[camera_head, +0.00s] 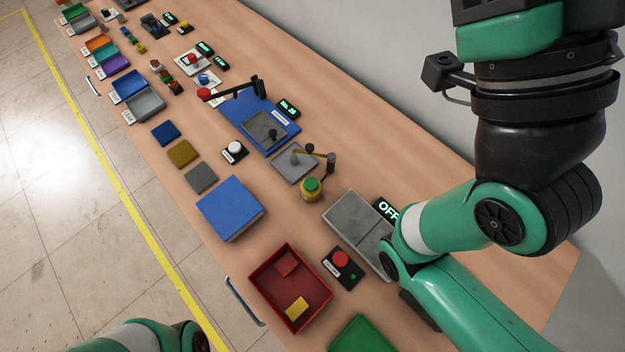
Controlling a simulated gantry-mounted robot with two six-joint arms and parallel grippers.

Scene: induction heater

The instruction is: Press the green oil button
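A green round button (312,184) tops a yellow round body (312,195) on the wooden table, near the middle of the head view. Nothing touches it. A thin arm (312,153) on a dark post (331,164) stands just behind it. My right arm fills the right side, to the right of the button and apart from it. Part of my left arm shows at the bottom left edge. Neither gripper's fingers show in this view.
A grey plate (350,217) with an OFF display (386,208) lies right of the button. A black box with a red button (341,258) and a red tray (266,291) are nearer. A blue block (230,208) lies left. A white button (235,147) is farther back.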

